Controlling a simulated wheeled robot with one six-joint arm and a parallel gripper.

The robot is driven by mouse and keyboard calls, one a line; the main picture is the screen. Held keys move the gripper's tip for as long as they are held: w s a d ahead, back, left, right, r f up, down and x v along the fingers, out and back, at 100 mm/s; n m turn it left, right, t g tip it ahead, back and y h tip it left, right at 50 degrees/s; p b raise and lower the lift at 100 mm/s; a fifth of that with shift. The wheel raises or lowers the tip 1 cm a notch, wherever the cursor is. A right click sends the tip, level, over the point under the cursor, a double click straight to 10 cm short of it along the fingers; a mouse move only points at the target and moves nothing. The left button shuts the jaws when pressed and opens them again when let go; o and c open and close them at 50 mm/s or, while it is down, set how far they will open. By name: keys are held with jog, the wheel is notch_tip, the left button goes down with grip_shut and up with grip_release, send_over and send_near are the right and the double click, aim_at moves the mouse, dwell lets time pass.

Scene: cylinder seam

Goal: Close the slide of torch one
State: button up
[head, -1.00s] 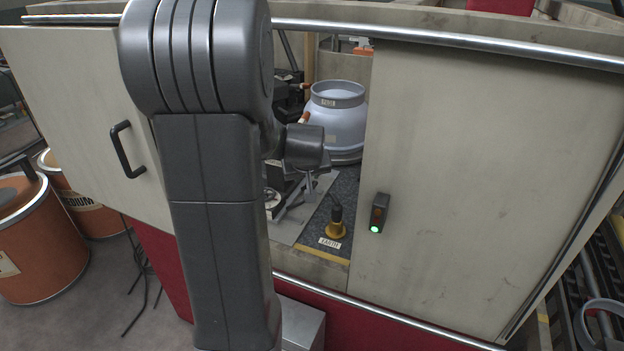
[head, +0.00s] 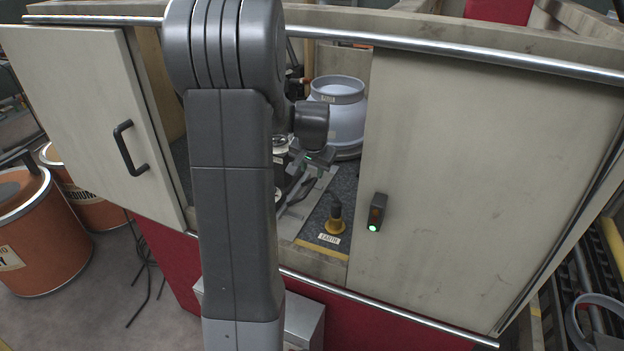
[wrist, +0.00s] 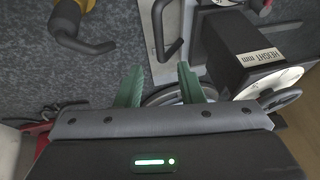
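My gripper (wrist: 160,82) shows two green fingers standing well apart with nothing between them. A grey bent handle (wrist: 168,38) lies just beyond the fingertips, apart from them as far as I can tell. A black block labelled "HEIGHT mm" (wrist: 250,62) with a pale dial and handwheel (wrist: 283,98) is to the right of the fingers. No label for torch one is readable, so I cannot tell which part is its slide. In the head view my gripper is inside the cabinet opening, partly behind my arm; the mechanism (head: 291,190) there is mostly hidden.
A yellow-based post labelled EARTH (head: 335,220) stands at the opening's front; its dark handle shows in the wrist view (wrist: 75,30). A grey-blue vessel (head: 338,110) stands behind. Cabinet panels flank the opening: left with handle (head: 80,110), right with green-lit box (head: 376,213).

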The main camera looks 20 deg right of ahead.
aim_at(312, 184)
jog(key=p+x, duration=0.1)
jog(key=x, duration=0.6)
jog(key=shift+w+f, duration=0.15)
grip_shut()
